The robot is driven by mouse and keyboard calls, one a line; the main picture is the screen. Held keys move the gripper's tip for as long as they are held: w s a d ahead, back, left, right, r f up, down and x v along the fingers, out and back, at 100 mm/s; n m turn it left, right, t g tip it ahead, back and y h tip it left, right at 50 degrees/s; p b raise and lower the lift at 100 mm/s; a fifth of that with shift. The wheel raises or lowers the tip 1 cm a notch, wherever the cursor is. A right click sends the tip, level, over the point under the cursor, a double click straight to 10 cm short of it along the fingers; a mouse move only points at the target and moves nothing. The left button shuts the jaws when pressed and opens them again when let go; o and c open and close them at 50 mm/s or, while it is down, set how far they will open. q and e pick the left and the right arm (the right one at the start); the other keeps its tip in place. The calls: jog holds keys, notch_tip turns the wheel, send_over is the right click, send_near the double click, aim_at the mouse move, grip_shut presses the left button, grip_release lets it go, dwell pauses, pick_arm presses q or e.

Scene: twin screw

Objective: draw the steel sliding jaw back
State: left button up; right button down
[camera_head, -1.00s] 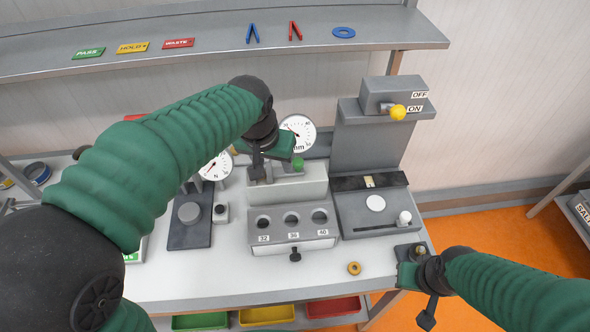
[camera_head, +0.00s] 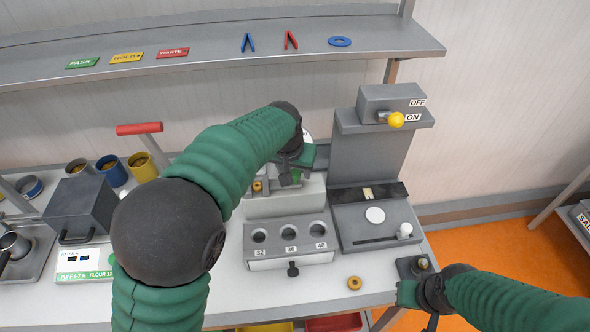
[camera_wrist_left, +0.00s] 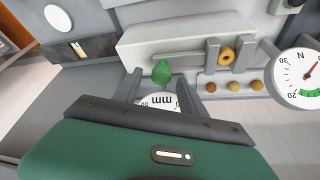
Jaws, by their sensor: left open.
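The steel sliding jaw (camera_wrist_left: 188,58) is a grey bar on the pale gauge block (camera_wrist_left: 165,40), with a green knob (camera_wrist_left: 161,72) standing on it. A brass ring (camera_wrist_left: 227,55) sits at the jaw's far end in the left wrist view; the ring also shows in the head view (camera_head: 257,186). My left gripper (camera_wrist_left: 159,90) is open, its fingers apart on either side of the knob's line, and I see no contact. In the head view the left gripper (camera_head: 292,172) covers most of the jaw. My right gripper (camera_head: 407,292) is at the table's front right corner, its fingers unclear.
A grey block with three holes (camera_head: 290,240) stands in front of the gauge. A loose brass ring (camera_head: 354,283) lies on the bare table front. A round N dial (camera_wrist_left: 303,75) stands near the jaw.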

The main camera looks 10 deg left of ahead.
pick_arm(q)
jog(key=shift+w+f, duration=0.25)
jog(key=shift+f, duration=0.3)
grip_shut()
dwell(1.0)
